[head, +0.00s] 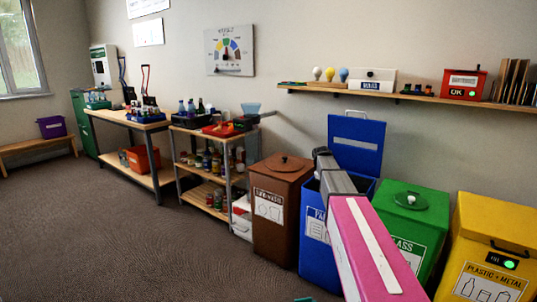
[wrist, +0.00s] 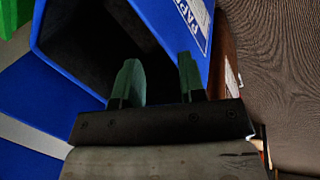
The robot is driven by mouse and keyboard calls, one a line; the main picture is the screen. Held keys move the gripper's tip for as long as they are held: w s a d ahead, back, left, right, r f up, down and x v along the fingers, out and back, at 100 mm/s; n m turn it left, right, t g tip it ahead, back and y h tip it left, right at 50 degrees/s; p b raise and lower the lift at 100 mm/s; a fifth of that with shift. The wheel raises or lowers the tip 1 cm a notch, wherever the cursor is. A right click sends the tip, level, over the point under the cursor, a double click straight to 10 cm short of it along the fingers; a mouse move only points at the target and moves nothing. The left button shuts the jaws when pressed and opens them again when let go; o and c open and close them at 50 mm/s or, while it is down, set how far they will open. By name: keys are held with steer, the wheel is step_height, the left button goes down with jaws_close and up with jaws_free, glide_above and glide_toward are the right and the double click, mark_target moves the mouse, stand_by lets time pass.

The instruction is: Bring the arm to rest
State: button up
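My gripper (wrist: 158,65) shows in the wrist view with its two green fingers apart and nothing visible between them. It is over the mouth of the blue paper bin (wrist: 165,25), whose inside is dark, so its contents cannot be told. In the head view my arm, with a pink link and a grey link, reaches forward to the blue bin (head: 313,240). The bin's lid (head: 357,158) stands raised behind the arm, and also shows in the wrist view (wrist: 25,105). My fingers cannot be made out in the head view.
A brown bin (head: 275,225) stands left of the blue one. A green glass bin (head: 408,215) and a yellow bin (head: 495,225) stand to its right, all lids shut. A wall shelf (head: 420,98) runs above. Workbenches (head: 140,125) line the wall; the carpet (head: 120,240) at left is clear.

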steer(key=s+a+f+m+y, duration=0.1)
steer(key=s+a+f, duration=0.2)
steer(key=s, duration=0.8)
steer(key=s+a+f+m+g+y, duration=0.1)
steer(key=s+a+f+m, duration=0.1)
steer(key=s+f, duration=0.6)
steer(key=s+a+f+m+y, duration=0.1)
steer(key=s+a+f, duration=0.3)
steer(key=s, duration=1.1)
steer(key=shift+a+f+m, duration=0.4)
steer(key=shift+f+m, duration=0.25)
steer(key=shift+m, duration=0.05)
